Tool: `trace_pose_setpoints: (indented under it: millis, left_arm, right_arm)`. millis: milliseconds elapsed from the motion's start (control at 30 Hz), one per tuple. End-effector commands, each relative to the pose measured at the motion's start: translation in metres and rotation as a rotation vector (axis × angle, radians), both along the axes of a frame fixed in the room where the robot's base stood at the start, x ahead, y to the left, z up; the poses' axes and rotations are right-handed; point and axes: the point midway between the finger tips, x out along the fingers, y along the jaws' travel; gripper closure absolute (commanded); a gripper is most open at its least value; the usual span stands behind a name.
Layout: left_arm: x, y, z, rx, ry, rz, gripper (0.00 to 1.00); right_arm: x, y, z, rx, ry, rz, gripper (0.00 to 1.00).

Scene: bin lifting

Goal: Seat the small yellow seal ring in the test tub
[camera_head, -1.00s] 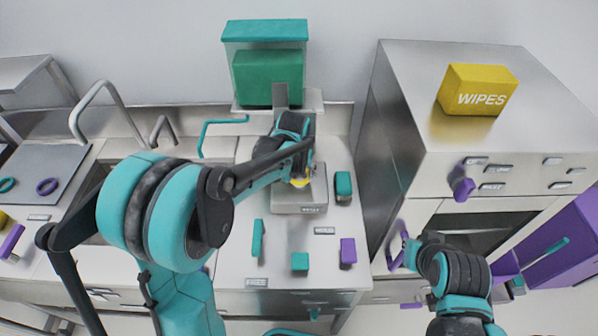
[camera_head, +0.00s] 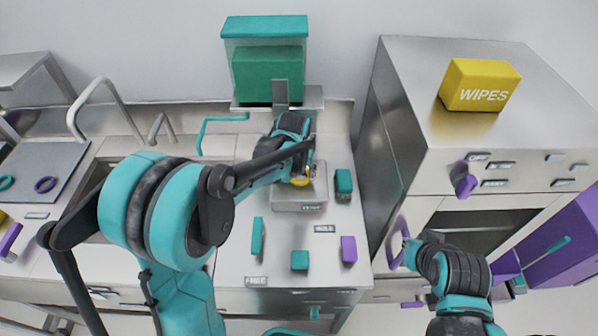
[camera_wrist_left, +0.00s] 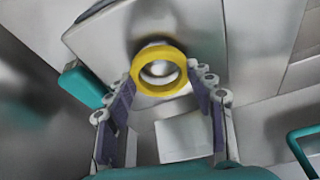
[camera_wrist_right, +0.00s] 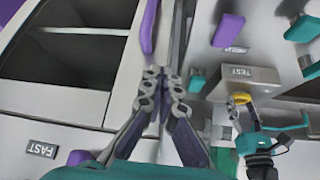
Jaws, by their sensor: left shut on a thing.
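The yellow seal ring (camera_wrist_left: 160,70) is between the fingertips of my left gripper (camera_wrist_left: 160,82), which is shut on it. The test tub is a grey metal block with a TEST label (camera_wrist_right: 246,84); it also shows in the head view (camera_head: 300,206). The ring is at the tub's top, in front of a dark round opening in the left wrist view. I cannot tell whether the ring touches the tub. In the head view my left gripper (camera_head: 301,172) partly hides ring and tub. My right gripper (camera_wrist_right: 162,76) has its fingertips together, empty, near a purple handle (camera_wrist_right: 148,27).
Teal blocks (camera_head: 343,184) and a purple block (camera_head: 348,249) stand around the tub on the counter. A teal container (camera_head: 265,60) is behind it. A steel cabinet (camera_head: 440,170) with a yellow WIPES box (camera_head: 480,85) stands right. A sink and taps are left.

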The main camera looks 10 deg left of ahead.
Motion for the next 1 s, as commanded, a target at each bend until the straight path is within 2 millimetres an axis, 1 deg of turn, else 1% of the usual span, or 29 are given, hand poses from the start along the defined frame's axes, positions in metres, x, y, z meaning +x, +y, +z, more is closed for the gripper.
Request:
trace_pose_setpoints:
  millis: [200,467,500,567,600,867,1000]
  left_arm:
    - [0.0001,0.0,-0.0059,0.0,0.0,0.0,0.66]
    - [0.0001,0.0,-0.0062,0.0,0.0,0.0,0.66]
    - [0.0001,0.0,-0.0062,0.0,0.0,0.0,0.41]
    - [0.0001,0.0,-0.0062,0.0,0.0,0.0,0.25]
    - [0.0001,0.0,-0.0062,0.0,0.0,0.0,0.22]
    - [0.0,0.0,-0.006,0.0,0.0,0.0,0.22]
    - [-0.0025,0.0,0.0022,0.0,0.0,0.0,0.22]
  right_arm:
    - [0.0,0.0,-0.0052,0.0,0.0,0.0,1.0]
    - [0.0,0.0,-0.0053,0.0,0.0,0.0,1.0]
    - [0.0,0.0,-0.0053,0.0,0.0,0.0,1.0]
    - [0.0,0.0,-0.0053,0.0,0.0,0.0,1.0]
    - [0.0,0.0,-0.0053,0.0,0.0,0.0,1.0]
    - [0.0,0.0,-0.0053,0.0,0.0,0.0,1.0]
    - [0.0,0.0,-0.0053,0.0,0.0,0.0,1.0]
